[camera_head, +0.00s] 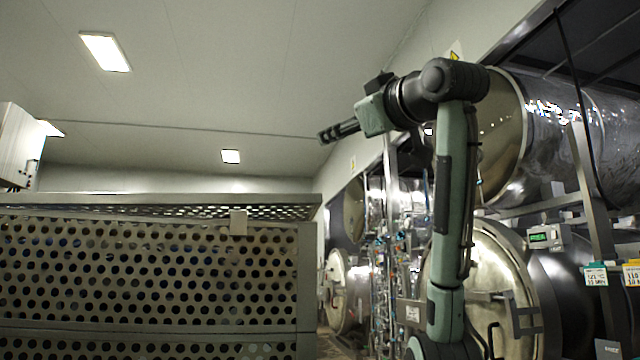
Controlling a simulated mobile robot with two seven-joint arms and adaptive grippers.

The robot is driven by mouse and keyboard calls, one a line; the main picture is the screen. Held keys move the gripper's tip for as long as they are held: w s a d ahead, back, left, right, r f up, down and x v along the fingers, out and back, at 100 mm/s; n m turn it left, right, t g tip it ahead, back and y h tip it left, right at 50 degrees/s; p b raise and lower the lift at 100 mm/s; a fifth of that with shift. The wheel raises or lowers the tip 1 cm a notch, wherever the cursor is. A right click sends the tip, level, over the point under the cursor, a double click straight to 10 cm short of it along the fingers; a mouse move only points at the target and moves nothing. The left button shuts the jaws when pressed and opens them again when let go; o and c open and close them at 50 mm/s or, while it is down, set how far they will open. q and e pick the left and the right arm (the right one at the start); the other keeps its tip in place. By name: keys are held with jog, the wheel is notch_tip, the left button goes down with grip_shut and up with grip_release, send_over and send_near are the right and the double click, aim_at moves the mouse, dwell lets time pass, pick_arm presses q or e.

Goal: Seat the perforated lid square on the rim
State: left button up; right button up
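A large grey perforated basket (150,275) fills the lower left. Along its top runs a narrow perforated band (165,211) below a pale straight edge (150,198). This may be the perforated lid, but at this low angle I cannot tell it from the basket's far wall, nor whether it sits square on the rim. A small pale tab (238,222) shows at the top of the near side. My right gripper (326,136) is raised above and beyond the basket's right corner, pointing left, apart from the basket. Its dark fingers hold nothing visible; their opening is unclear. My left gripper is out of view.
Steel autoclave vessels with round doors (492,285) line the right side, with pipes and valves (400,240) further back. A grey wall cabinet (18,145) hangs at the far left. The space above the basket looks free.

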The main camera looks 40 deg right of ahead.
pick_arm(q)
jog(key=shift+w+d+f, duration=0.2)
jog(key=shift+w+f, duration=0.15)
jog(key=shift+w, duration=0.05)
pick_arm(e)
jog(key=w+a+f+n+g+y, duration=0.1)
jog(key=w+f+n+g, duration=0.2)
jog(key=f+n, duration=0.6)
jog(key=w+n, duration=0.1)
jog(key=n, duration=0.2)
jog(key=shift+w+a, duration=0.15)
jog(key=shift+w, duration=0.15)
